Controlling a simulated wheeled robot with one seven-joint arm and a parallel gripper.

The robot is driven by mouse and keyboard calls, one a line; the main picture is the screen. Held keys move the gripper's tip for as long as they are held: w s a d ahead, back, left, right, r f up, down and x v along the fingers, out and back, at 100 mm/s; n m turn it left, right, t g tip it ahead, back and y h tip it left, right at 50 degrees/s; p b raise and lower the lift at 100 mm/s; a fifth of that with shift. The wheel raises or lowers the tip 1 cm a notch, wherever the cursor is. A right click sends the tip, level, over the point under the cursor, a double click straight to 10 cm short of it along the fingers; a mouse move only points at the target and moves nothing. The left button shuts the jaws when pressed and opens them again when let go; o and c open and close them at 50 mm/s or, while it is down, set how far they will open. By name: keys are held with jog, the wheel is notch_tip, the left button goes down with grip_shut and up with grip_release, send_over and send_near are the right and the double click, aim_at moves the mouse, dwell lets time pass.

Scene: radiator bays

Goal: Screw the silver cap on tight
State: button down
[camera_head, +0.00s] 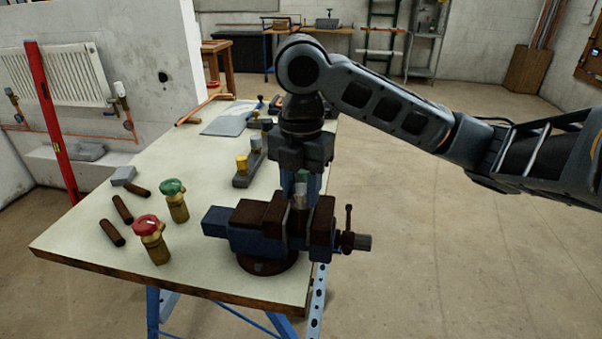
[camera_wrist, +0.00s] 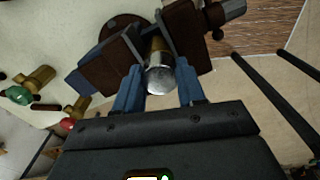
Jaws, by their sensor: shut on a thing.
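The silver cap (camera_wrist: 161,80) sits at the end of a brass body (camera_wrist: 157,46), between the brown jaws of a vise (camera_wrist: 110,62). In the head view the vise (camera_head: 268,242) stands at the bench's right front edge. My gripper (camera_head: 301,194) points straight down over the vise. In the wrist view the blue fingers of my gripper (camera_wrist: 159,84) are on both sides of the silver cap and shut on it. In the head view the fingers and vise jaws hide most of the cap and body. How far the cap is threaded cannot be told.
A red-topped valve (camera_head: 150,232) and a green-topped valve (camera_head: 174,196) stand left of the vise on the bench (camera_head: 205,268). Several brown tubes (camera_head: 122,209) lie near them. A grey holder (camera_head: 246,180) with small pieces is behind the vise. The floor at right is clear.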

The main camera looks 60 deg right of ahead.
jog(key=c, duration=1.9)
grip_release()
jog(key=m+p, duration=0.1)
jog(key=m, duration=0.2)
jog(key=m+p, duration=0.1)
jog(key=shift+r+m+p, duration=0.3)
jog(key=shift+p, duration=0.05)
jog(key=m+p, duration=0.3)
jog(key=m, duration=0.2)
jog(key=shift+p, duration=0.3)
grip_shut()
jog(key=shift+o, duration=0.2)
grip_release()
jog(key=m, duration=0.2)
jog(key=shift+f+m, duration=0.35)
jog(key=shift+m, duration=0.05)
grip_shut()
jog(key=o, duration=1)
grip_release()
jog(key=shift+r, duration=0.1)
